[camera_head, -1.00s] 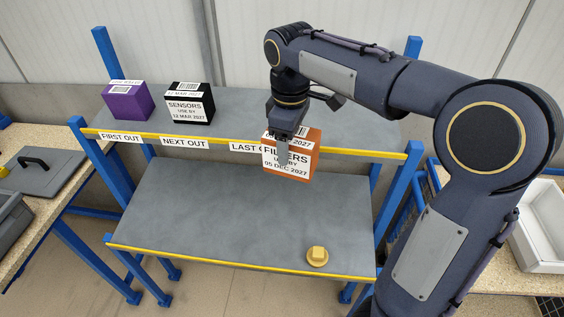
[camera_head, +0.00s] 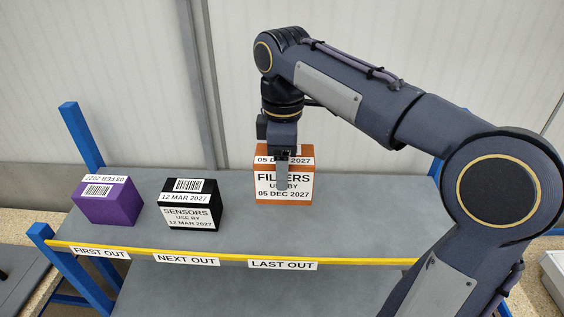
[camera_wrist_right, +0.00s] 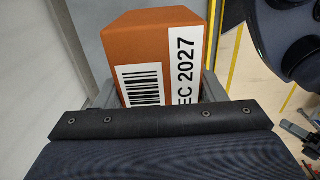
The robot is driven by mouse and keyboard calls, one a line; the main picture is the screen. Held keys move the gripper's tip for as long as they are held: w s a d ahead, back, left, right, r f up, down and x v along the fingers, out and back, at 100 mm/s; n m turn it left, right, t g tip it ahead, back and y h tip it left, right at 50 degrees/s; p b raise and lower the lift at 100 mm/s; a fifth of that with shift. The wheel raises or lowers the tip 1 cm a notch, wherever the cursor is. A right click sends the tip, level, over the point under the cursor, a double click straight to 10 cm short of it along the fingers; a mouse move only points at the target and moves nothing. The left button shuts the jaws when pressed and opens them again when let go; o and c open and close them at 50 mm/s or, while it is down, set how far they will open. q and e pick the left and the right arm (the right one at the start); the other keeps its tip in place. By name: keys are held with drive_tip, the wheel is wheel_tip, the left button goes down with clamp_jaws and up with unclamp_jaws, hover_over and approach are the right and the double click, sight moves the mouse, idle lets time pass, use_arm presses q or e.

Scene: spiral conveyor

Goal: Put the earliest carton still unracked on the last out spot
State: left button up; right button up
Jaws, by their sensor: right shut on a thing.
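The orange carton (camera_head: 300,190), labelled FILTERS, use by 05 DEC 2027, is gripped by my right gripper (camera_head: 281,172). It is at the top shelf, behind the LAST OUT label (camera_head: 283,265). I cannot tell whether its base touches the shelf. The right wrist view shows the orange carton (camera_wrist_right: 145,50) close up between the fingers. The black SENSORS carton (camera_head: 191,206), 12 MAR 2027, stands behind the NEXT OUT label (camera_head: 186,259). The purple carton (camera_head: 107,203) stands behind the FIRST OUT label (camera_head: 101,252). My left gripper is out of view.
The top shelf (camera_head: 355,215) is grey with a yellow front edge. It is clear to the right of the orange carton. Blue posts (camera_head: 82,136) stand at the shelf's ends, and a pale wall is behind. A lower grey shelf (camera_head: 240,290) shows below.

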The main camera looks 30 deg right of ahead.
drive_tip(key=shift+r, duration=0.1)
drive_tip(key=shift+f+b, duration=2.3)
drive_tip(key=shift+f, duration=1.6)
drive_tip(key=shift+f+b, duration=0.3)
drive_tip(key=shift+f, duration=0.2)
drive_tip(key=o, duration=1.2)
drive_tip(key=shift+o, duration=0.2)
wheel_tip(320, 180, up, 8)
drive_tip(key=shift+f+p, duration=0.1)
drive_tip(key=shift+p, duration=0.25)
drive_tip(key=shift+s, duration=0.1)
